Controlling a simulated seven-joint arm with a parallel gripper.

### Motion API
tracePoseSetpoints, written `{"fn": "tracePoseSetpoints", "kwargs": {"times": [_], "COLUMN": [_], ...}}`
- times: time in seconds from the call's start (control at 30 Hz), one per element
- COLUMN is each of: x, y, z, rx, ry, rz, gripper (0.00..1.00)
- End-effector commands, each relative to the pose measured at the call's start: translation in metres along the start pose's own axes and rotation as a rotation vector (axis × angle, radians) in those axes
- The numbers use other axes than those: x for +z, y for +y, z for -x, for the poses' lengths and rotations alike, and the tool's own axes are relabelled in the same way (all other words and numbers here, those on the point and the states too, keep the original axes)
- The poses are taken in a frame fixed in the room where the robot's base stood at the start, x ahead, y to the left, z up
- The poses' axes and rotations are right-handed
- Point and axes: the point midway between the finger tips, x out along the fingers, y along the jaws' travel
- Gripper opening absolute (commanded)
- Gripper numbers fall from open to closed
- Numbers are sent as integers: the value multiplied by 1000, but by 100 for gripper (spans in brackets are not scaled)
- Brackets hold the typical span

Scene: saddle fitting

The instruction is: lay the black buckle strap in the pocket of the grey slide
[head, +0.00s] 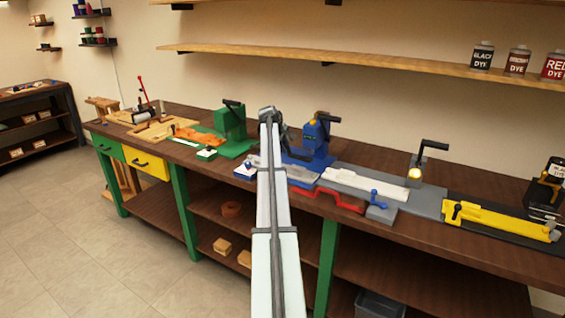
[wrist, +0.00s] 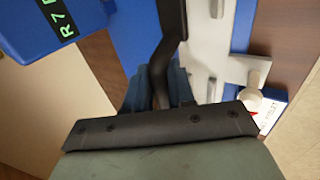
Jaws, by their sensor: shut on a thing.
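My gripper (wrist: 158,84) is shut on the black buckle strap (wrist: 172,28), which runs up from between the fingers in the wrist view, bent partway along. The strap's lower end is hidden by the fingers and palm. The grey slide (wrist: 204,55) lies on the blue base just right of the strap. I cannot tell how high the strap is above it, and its pocket is not clear. In the head view the grey slide (head: 296,172) sits before the blue press, partly behind my arm.
The blue press (head: 317,138) stands right behind my arm; its blue box with a green display (wrist: 45,25) is close in the wrist view. A green press (head: 231,125) is to the left. A white-topped fixture (head: 365,185) and a yellow clamp (head: 500,220) are to the right.

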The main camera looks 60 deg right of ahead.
Motion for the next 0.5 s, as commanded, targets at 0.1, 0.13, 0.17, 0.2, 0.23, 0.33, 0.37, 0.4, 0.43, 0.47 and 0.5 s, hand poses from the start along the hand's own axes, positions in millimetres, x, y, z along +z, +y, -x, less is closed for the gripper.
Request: {"fn": "tracePoseSetpoints", "kwargs": {"times": [0.1, 0.13, 0.17, 0.2, 0.23, 0.33, 0.37, 0.4, 0.43, 0.47, 0.5], "x": [1, 1, 1, 1, 1, 1, 1, 1, 1, 1, 1], "y": [-12, -14, -15, -16, -18, -21, -23, -26, -28, -30, -33], "z": [-17, -20, -22, -24, -26, -32, -34, -38, -41, -44, -49], "rx": [-1, 0, 0, 0, 0, 0, 0, 0, 0, 0, -1], "ry": [-1, 0, 0, 0, 0, -1, -1, 0, 0, -1, -1], "rz": [0, 0, 0, -1, -1, -1, -1, -1, -1, -1, -1], "gripper": [0, 0, 0, 0, 0, 0, 0, 0, 0, 0, 0]}}
